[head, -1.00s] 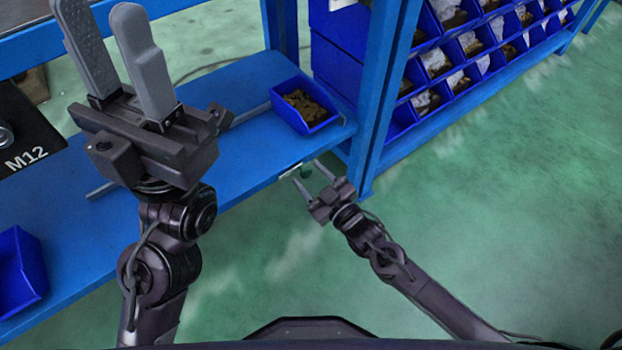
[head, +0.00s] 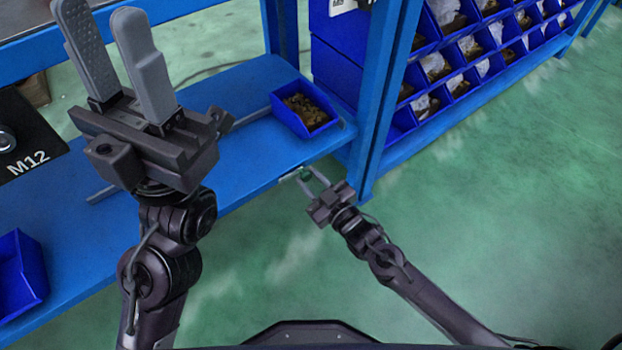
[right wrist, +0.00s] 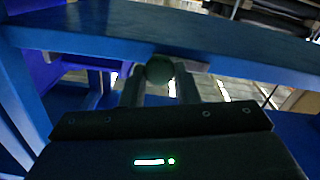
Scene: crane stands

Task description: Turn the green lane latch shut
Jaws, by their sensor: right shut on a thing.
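The green lane latch (head: 306,174) is a small dark green knob at the front edge of the blue shelf. It also shows in the right wrist view as a round green knob (right wrist: 159,70) just below the shelf edge. My right gripper (head: 311,174) is shut on it, with one finger on each side of the knob. The latch's exact turn angle is hard to read. My left gripper (head: 100,15) is raised high over the shelf at the left, its two grey fingers apart and empty.
The blue shelf (head: 240,100) carries a blue bin (head: 318,122) of brown parts. Another blue bin (head: 38,262) is at the lower left, and a black M12 plate (head: 22,125) at the far left. A blue post (head: 385,95) stands right of the latch. Green floor is open at right.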

